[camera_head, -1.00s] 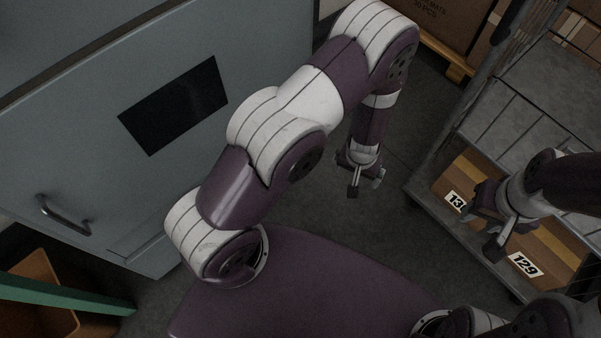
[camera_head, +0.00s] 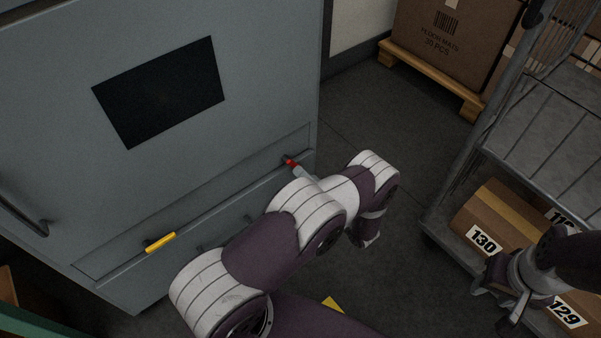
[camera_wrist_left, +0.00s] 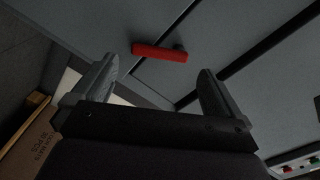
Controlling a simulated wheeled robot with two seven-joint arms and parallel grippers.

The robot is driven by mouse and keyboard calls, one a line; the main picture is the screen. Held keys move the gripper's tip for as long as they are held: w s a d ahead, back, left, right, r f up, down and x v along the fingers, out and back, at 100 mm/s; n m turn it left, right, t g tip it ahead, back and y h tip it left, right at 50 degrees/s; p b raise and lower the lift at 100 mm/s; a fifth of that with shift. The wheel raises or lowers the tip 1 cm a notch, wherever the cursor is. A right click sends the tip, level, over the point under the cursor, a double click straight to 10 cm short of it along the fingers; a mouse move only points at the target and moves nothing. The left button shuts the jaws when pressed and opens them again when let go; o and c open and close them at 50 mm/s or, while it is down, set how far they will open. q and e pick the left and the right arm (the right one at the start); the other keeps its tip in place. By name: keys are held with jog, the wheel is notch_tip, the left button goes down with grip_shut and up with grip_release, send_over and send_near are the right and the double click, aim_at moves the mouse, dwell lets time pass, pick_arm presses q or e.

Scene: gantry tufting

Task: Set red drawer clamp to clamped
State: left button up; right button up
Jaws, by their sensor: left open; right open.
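The red drawer clamp (camera_head: 291,163) is a small red-tipped lever on the right end of the grey cabinet's lower drawer (camera_head: 205,222). In the left wrist view it shows as a red bar (camera_wrist_left: 160,54) across a dark seam. My left gripper (camera_wrist_left: 160,67) is open and empty, with the bar in view ahead, between and beyond its fingertips; no contact shows. In the head view, my left arm hides most of that gripper. My right gripper (camera_head: 496,306) is open and empty at the lower right, away from the clamp.
A yellow lever (camera_head: 160,242) is on the same drawer, further left. A wire cart (camera_head: 470,185) with numbered boxes (camera_head: 492,222) stands at the right, close to my right gripper. A pallet (camera_head: 432,78) with cartons is behind.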

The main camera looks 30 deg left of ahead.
aim_at(291, 162)
pick_arm(q)
jog(key=x, duration=0.4)
jog(key=shift+w+a+b, duration=0.1)
jog(key=shift+a+b, duration=0.05)
jog(key=shift+b, duration=0.25)
jog(key=c, duration=1.3)
jog(key=shift+s+a+f+m, duration=0.1)
jog(key=shift+s+m, duration=0.15)
jog(key=shift+m, duration=0.8)
jog(key=shift+s+a+f+m, duration=0.15)
jog(key=shift+s+m, duration=0.1)
jog(key=shift+m, duration=0.85)
jog(key=shift+s+a+f+m, duration=0.1)
jog(key=shift+s+m, duration=0.15)
jog(key=shift+m, duration=0.8)
